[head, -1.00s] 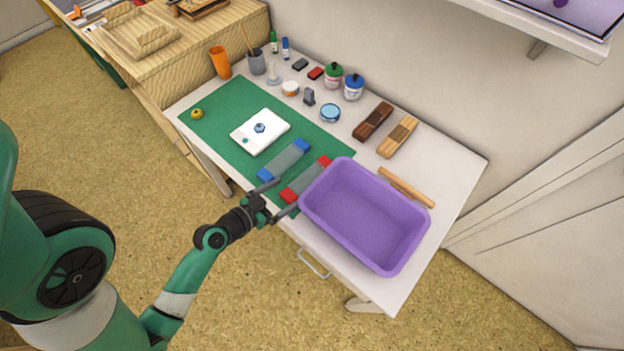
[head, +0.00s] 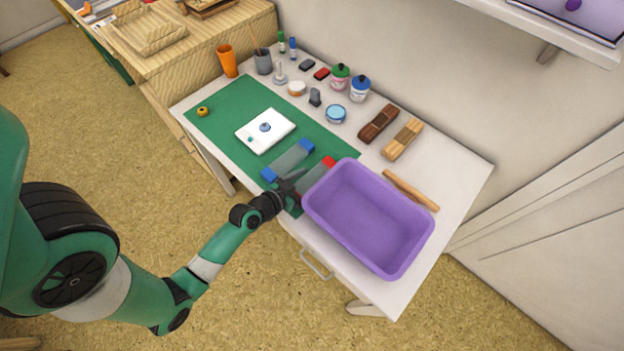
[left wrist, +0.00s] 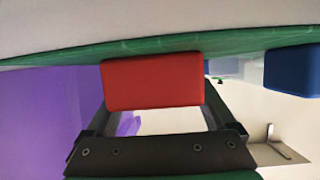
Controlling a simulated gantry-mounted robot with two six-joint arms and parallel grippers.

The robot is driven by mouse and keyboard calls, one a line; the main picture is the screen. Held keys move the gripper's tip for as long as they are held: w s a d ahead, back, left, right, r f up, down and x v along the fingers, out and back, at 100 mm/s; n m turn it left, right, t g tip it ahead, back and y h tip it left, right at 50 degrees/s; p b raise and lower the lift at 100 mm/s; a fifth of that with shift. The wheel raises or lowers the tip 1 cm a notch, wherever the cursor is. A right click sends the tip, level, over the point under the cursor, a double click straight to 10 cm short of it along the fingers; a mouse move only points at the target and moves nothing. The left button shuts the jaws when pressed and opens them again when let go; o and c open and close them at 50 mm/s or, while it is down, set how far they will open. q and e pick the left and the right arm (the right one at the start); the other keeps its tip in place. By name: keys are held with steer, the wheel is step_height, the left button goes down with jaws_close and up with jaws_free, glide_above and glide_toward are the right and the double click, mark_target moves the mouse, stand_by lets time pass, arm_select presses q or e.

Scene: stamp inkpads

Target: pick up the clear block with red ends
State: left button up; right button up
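The clear block with red ends (head: 312,179) lies on the green mat (head: 228,104), close beside the purple bin. Its far red end shows in the head view; its near end is hidden by my left gripper (head: 296,189). In the left wrist view the near red end (left wrist: 152,82) sits straight ahead, between the fingers of my left gripper (left wrist: 155,95). One finger is on each side of it, and the fingers look spread. I cannot tell whether they touch it. My right gripper is not in view.
A similar block with blue ends (head: 288,160) lies just left of the red-ended one. The purple bin (head: 409,254) stands close on the right. A white pad (head: 258,138) is on the mat. Bottles, brushes and a wooden rod (head: 410,190) are farther back.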

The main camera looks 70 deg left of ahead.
mark_target(308, 181)
arm_select(q)
jaws_close()
steer(key=shift+r, duration=0.1)
step_height(308, 181, up, 9)
steer(key=p, duration=0.5)
steer(key=shift+r, duration=0.5)
